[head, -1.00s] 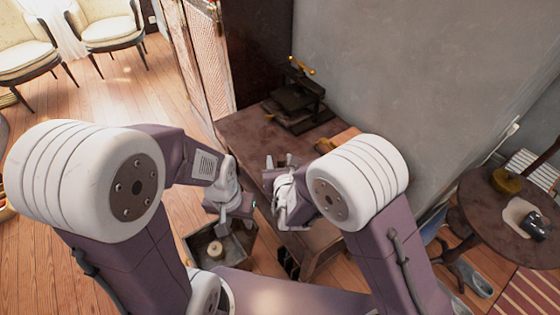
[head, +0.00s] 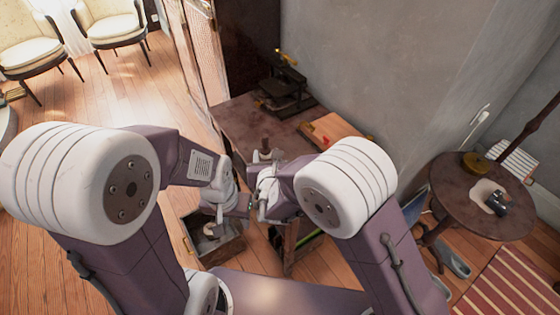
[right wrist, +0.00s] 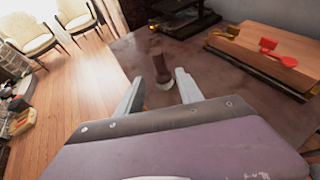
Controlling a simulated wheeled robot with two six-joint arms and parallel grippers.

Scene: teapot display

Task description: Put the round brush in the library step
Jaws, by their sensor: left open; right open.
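The round brush (right wrist: 162,70) stands upright on the brown table, with a dark brown handle and a pale base. Its handle also shows in the head view (head: 266,144), just beyond my right gripper. My right gripper (head: 264,174) is open and empty; in the right wrist view its fingers (right wrist: 158,77) point towards the brush, which appears between and beyond their tips. My left gripper (head: 228,203) is open and empty above an open wooden box on the floor. That box, probably the library step (head: 232,247), has a pale round thing inside, partly hidden by my left gripper.
A dark press (head: 285,85) stands at the table's back. A wooden board (head: 335,128) with a red piece lies on the right of the table (head: 232,112). A round table (head: 455,205) stands at the far right. The grey wall borders the table.

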